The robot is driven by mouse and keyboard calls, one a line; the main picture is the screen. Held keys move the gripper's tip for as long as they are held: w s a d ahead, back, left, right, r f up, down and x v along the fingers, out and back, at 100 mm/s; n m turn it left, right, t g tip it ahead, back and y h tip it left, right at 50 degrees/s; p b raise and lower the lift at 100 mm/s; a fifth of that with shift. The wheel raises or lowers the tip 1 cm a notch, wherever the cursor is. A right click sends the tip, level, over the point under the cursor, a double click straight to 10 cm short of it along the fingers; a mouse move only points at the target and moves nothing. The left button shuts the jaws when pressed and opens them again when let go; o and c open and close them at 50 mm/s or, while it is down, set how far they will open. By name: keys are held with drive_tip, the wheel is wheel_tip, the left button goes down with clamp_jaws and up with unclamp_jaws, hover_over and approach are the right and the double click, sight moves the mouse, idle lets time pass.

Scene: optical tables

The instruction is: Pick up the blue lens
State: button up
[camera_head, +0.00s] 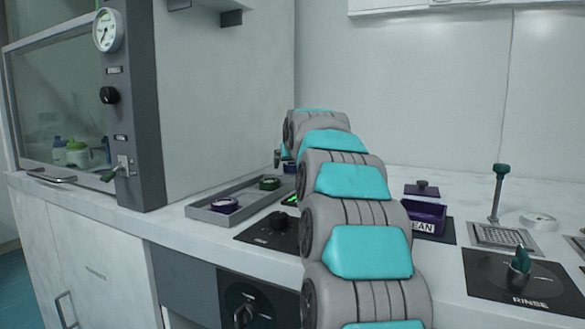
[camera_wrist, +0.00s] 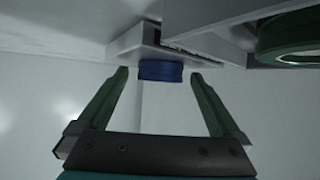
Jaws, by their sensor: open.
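The blue lens (camera_wrist: 160,71) shows in the wrist view as a short blue disc against the end of a light grey tray (camera_wrist: 127,42). My gripper (camera_wrist: 160,74) is open. Its two green fingers stand on either side of the lens, with a visible gap on each side. I cannot tell how deep the lens lies between the fingertips.
A green-rimmed lens (camera_wrist: 288,38) is close to the right finger in the wrist view. In the head view the grey tray (camera_head: 203,214) holds a purple-rimmed lens (camera_head: 224,206) and a green one (camera_head: 270,183). A tall cabinet (camera_head: 225,105) stands behind it.

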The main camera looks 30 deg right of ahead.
drive_tip(key=c, duration=1.4)
